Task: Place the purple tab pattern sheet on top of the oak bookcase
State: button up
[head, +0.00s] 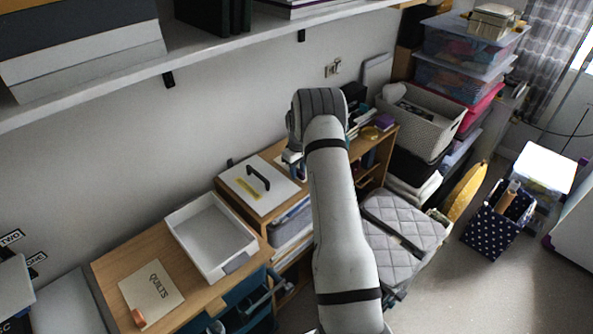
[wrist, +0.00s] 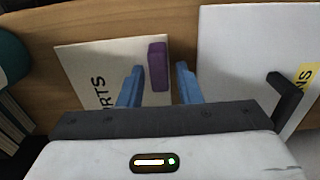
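In the wrist view, a cream sheet (wrist: 85,65) with dark lettering, partly cut off and ending in "RTS", lies flat on a wooden surface (wrist: 110,22). A purple tab (wrist: 158,55) stands up from it near its right edge. My gripper (wrist: 160,70) is open, with one blue finger on each side of the tab and a gap on both sides. In the head view, my arm hides the lettered sheet; my gripper (head: 294,160) is above the wooden unit (head: 378,146), which looks like the bookcase.
A white sheet (head: 266,204) with a black handle and yellow label lies close by, left in the head view, right in the wrist view. A lower wooden top (head: 115,262) holds a white tray (head: 190,215) and a "QUILTS" sheet (head: 158,275) with an orange tab. A wall shelf (head: 235,42) hangs above.

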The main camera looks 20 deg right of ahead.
jog(key=shift+o, duration=0.6)
jog(key=shift+r, duration=0.1)
jog(key=shift+r, duration=0.2)
notch_tip(320, 180, up, 11)
jog(key=b, duration=0.2)
jog(key=s+a+r+m+t, duration=0.1)
jog(key=s+a+r, duration=0.5)
jog(key=s+r, duration=0.25)
jog(key=s+a+r+m+t, duration=0.1)
jog(key=s+a+r, duration=0.5)
jog(key=s+r, duration=0.25)
jog(key=s+a+m, duration=0.1)
jog(key=s+a, duration=0.2)
jog(key=s, duration=0.8)
jog(key=s+a+m+t, duration=0.1)
jog(key=s+a, duration=0.3)
jog(key=s, duration=0.8)
